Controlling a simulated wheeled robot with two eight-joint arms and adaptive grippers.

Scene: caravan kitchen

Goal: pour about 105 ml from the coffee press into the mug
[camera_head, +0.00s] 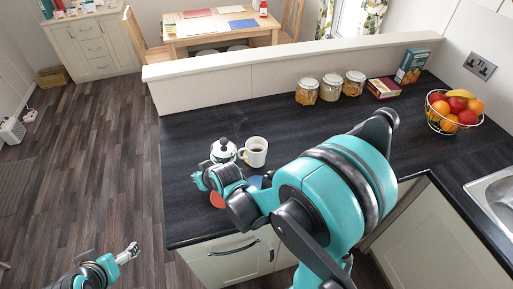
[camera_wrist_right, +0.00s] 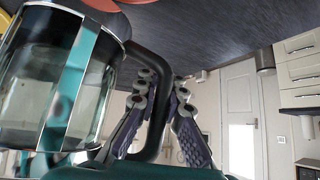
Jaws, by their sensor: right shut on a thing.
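The coffee press (camera_head: 223,150), glass with a metal frame and lid, is at the left part of the dark counter and looks about upright. Its glass body (camera_wrist_right: 50,85) fills the left of the wrist view. My right gripper (camera_head: 205,180) is shut on the press's black handle (camera_wrist_right: 160,85), with the fingers (camera_wrist_right: 160,115) on both sides of it. The white mug (camera_head: 255,152) stands just right of the press, apart from the gripper; its inside looks dark. I cannot tell the liquid levels. My left gripper (camera_head: 129,253) is low over the floor, away from the counter.
A red coaster (camera_head: 217,200) and a blue coaster (camera_head: 255,182) lie near the front, partly hidden by my right arm. Several jars (camera_head: 331,87), boxes (camera_head: 412,66) and a fruit bowl (camera_head: 452,111) stand farther back and right. The counter behind the mug is clear.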

